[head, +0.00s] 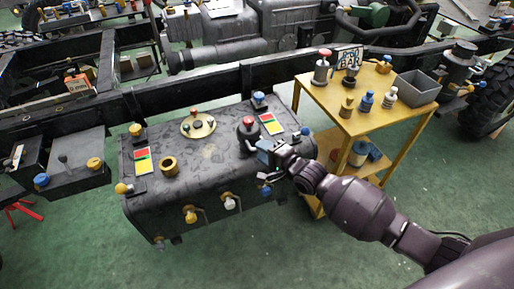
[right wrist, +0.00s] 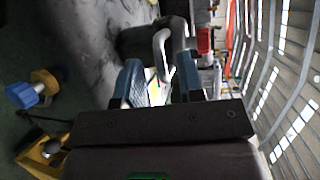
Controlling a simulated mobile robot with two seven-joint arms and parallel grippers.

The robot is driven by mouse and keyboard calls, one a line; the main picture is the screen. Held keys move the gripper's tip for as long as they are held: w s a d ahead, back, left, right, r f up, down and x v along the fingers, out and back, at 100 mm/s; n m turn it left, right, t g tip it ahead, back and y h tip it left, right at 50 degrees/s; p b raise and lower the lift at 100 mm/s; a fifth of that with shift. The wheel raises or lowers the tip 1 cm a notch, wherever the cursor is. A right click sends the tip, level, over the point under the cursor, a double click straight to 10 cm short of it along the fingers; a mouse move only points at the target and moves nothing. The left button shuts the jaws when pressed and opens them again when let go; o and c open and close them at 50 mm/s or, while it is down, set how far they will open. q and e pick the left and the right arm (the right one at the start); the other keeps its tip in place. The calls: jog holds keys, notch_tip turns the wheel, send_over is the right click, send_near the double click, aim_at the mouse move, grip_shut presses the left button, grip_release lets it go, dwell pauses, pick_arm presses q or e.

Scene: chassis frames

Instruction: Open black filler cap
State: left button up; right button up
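The black filler cap (head: 249,133) stands on top of the dark grey tank (head: 215,150), toward its right end. A small red piece shows on its top. My right gripper (head: 266,151) is just right of and in front of the cap, over the tank top. In the right wrist view its two blue fingers (right wrist: 160,88) stand apart, with a gap between them. A pale bent handle (right wrist: 161,45) shows just beyond the fingertips, beside a dark rounded body. I cannot tell whether the fingers touch anything. My left gripper is not in view.
A brass-coloured ring (head: 169,166), a round cream plate with knobs (head: 198,125) and a blue-topped fitting (head: 259,101) sit on the tank. A yellow cart (head: 343,122) with bottles and a grey bin (head: 417,88) stands at right. A black chassis rail (head: 215,85) runs behind.

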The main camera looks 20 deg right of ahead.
jog(key=shift+x, duration=1.3)
grip_shut()
